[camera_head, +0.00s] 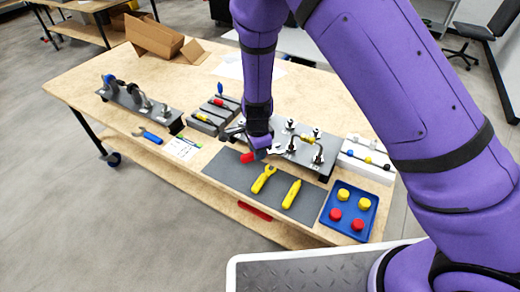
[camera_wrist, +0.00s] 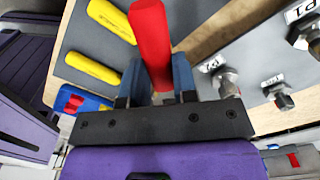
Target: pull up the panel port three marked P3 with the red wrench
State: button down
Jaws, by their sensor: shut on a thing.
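My gripper (camera_head: 259,153) is shut on the red wrench (camera_head: 247,157) by its handle. In the wrist view the red handle (camera_wrist: 152,40) stands between the two blue-grey fingers (camera_wrist: 157,82); the wrench's jaw is hidden there. The grey panel (camera_head: 300,170) lies just right of my gripper and carries several metal ports with nuts and a brass tube. In the wrist view one labelled port (camera_wrist: 226,82) is closest to my fingers, its label too unclear to read surely as P3. Whether the wrench touches a port cannot be told.
A dark mat (camera_head: 225,166) in front holds yellow-handled tools (camera_head: 264,179). A blue tray (camera_head: 332,218) with red and yellow caps stands front right. A white rack (camera_head: 352,165) is right of the panel.

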notch_tip(320, 180, up, 9)
jog(key=s+a, duration=0.1)
jog(key=s, duration=0.1)
jog(key=shift+s+a, duration=0.25)
jog(key=shift+a, duration=0.1)
dwell(0.5)
jog(key=s+d+f+n, duration=0.3)
jog(key=d+n, duration=0.2)
jog(key=n, duration=0.1)
jog(key=s+d+f+n, duration=0.3)
jog(key=d+n, duration=0.3)
jog(key=shift+s+d, duration=0.2)
jog(key=shift+s, duration=0.1)
dwell(0.5)
